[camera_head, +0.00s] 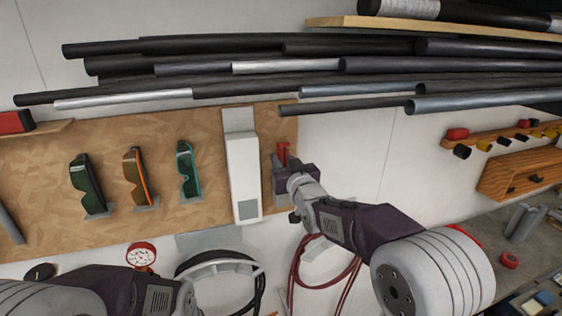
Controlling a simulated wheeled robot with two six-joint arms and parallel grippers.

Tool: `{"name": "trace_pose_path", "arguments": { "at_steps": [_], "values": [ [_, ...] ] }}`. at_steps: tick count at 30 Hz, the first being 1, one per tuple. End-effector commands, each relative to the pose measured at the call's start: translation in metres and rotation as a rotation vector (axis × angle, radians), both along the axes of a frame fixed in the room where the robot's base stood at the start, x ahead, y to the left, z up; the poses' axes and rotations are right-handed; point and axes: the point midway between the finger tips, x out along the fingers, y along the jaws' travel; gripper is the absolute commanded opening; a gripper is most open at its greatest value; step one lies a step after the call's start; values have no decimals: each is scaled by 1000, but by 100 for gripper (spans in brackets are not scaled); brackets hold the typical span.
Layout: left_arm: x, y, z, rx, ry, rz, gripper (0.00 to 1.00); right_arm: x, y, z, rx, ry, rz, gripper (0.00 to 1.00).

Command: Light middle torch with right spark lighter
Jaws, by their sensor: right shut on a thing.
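My right gripper (286,172) is at the right end of the brown wall board, reaching in from the lower right. It is shut on a small red thing (283,152) that sticks up just past its fingers. This may be the right spark lighter, but the gripper hides most of it. A grey plate on the board shows behind it. My left arm enters at the bottom left, and its gripper is not in view. I cannot make out any torch in this view.
Safety glasses (188,170) hang on the board (60,165) to the left, with a white box (243,178) close beside my right gripper. Dark pipes (230,68) run above. Red hose (296,272) hangs below. A cluttered bench (480,225) stands at the right.

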Motion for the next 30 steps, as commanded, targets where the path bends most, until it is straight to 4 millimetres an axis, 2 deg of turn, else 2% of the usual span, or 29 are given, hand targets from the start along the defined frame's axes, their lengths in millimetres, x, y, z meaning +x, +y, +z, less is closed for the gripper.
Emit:
{"name": "trace_pose_path", "arguments": {
  "at_steps": [24, 26, 30],
  "values": [
    [0, 0, 53, 0, 0, 0, 36, 0, 0, 49, 0, 0, 0, 0],
    [0, 0, 43, 0, -1, 0, 36, -4, -1, 43, 0, 0, 0, 0],
    [0, 0, 37, 0, 0, 0, 36, -12, -4, 43, 0, -1, 0, 0]
  ]
}}
